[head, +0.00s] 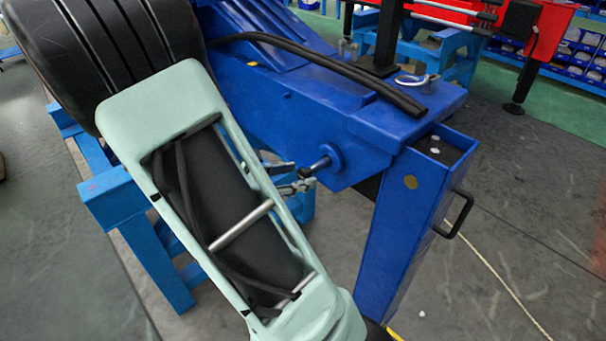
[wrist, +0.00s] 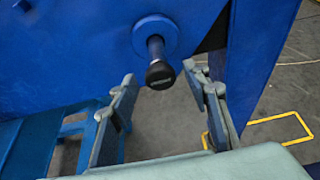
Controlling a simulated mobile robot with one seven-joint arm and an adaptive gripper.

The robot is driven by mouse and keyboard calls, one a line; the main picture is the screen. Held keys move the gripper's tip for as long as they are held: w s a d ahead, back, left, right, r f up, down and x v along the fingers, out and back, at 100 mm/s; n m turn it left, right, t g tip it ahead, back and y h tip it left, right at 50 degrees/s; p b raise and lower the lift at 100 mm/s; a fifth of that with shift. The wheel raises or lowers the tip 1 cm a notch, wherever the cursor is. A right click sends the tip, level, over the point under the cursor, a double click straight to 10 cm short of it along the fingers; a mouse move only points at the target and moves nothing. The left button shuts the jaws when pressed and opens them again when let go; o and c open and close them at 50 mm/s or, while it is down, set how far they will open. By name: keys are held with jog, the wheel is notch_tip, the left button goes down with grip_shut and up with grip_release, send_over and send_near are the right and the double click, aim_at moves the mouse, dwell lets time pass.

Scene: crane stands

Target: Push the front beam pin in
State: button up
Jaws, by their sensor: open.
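The beam pin (wrist: 158,70) has a dark knob on a short shaft. It sticks out of a round blue collar on the blue beam (wrist: 70,45). In the head view the pin (head: 320,164) shows at the beam's near end, with its collar to the right of it. My gripper (wrist: 160,95) is open and empty. Its fingers stand to the left and right of the knob in the wrist view, apart from it. In the head view my gripper (head: 303,177) is just left of the pin, partly hidden by my arm.
A blue upright post (head: 405,225) with a black handle (head: 459,213) stands right of the pin. A blue stand (head: 115,198) is at the left. A black hose (head: 330,68) lies on the beam. Grey floor (head: 480,290) is clear at the lower right.

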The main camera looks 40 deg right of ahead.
jog(key=shift+x, duration=1.4)
jog(key=shift+c, duration=0.6)
grip_shut()
